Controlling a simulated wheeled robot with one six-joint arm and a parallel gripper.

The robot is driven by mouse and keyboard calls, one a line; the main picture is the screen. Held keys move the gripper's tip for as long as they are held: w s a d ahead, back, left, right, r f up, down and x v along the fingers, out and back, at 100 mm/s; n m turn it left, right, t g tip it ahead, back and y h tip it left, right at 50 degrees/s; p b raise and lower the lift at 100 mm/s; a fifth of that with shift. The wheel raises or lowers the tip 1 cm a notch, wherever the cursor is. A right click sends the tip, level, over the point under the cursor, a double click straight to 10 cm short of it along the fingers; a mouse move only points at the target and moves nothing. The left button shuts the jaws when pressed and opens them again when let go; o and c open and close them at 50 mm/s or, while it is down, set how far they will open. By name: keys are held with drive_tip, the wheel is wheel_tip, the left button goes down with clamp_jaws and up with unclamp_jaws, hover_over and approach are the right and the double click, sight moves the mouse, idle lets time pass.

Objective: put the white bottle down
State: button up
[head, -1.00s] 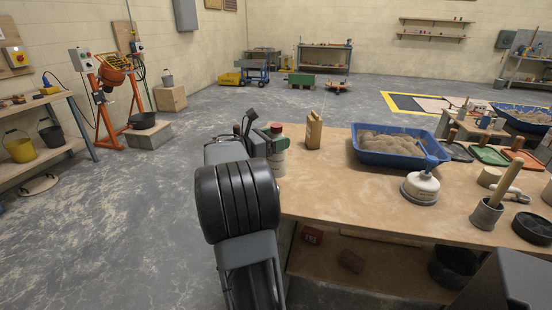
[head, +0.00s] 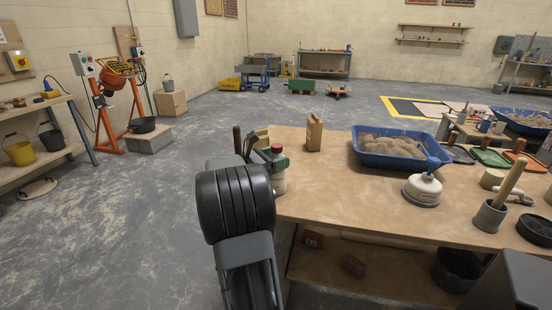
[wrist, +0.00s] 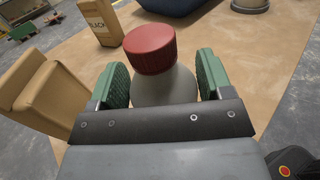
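The white bottle (head: 279,181) with a red cap is upright at the left end of the workbench (head: 340,205). In the wrist view the bottle (wrist: 165,90) stands between the two green finger pads, which lie against its sides. My gripper (head: 270,160) is shut on it; it also shows in the wrist view (wrist: 163,82). The bottle's lower part is hidden in the wrist view. I cannot tell whether its base touches the bench top.
A tan block-like object (wrist: 45,95) is close to the left finger; it also shows in the head view (head: 262,137). A tan carton (head: 314,132) stands behind the bottle. Bench top between is clear.

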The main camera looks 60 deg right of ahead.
drive_tip(key=o, duration=0.4)
drive_tip(key=shift+r, duration=0.15)
drive_tip(key=p+v, duration=0.1)
drive_tip(key=v, duration=1.1)
drive_tip(key=s+a+f+m+t+y, duration=0.2)
drive_tip(key=a+f+m+t+y, duration=0.1)
drive_tip(key=a, duration=0.8)
drive_tip(key=s+a+f+m+t+y, duration=0.2)
drive_tip(key=a+f+m+t+y, duration=0.2)
drive_tip(key=a+y, duration=0.3)
drive_tip(key=s+a+f+m+t+y, duration=0.2)
drive_tip(key=a+f+m+t+y, duration=0.2)
drive_tip(key=a, duration=1)
drive_tip(key=shift+a+m+y, duration=0.3)
drive_tip(key=shift+m+y, duration=0.5)
drive_tip(key=shift+y, duration=0.2)
drive_tip(key=shift+s, duration=0.1)
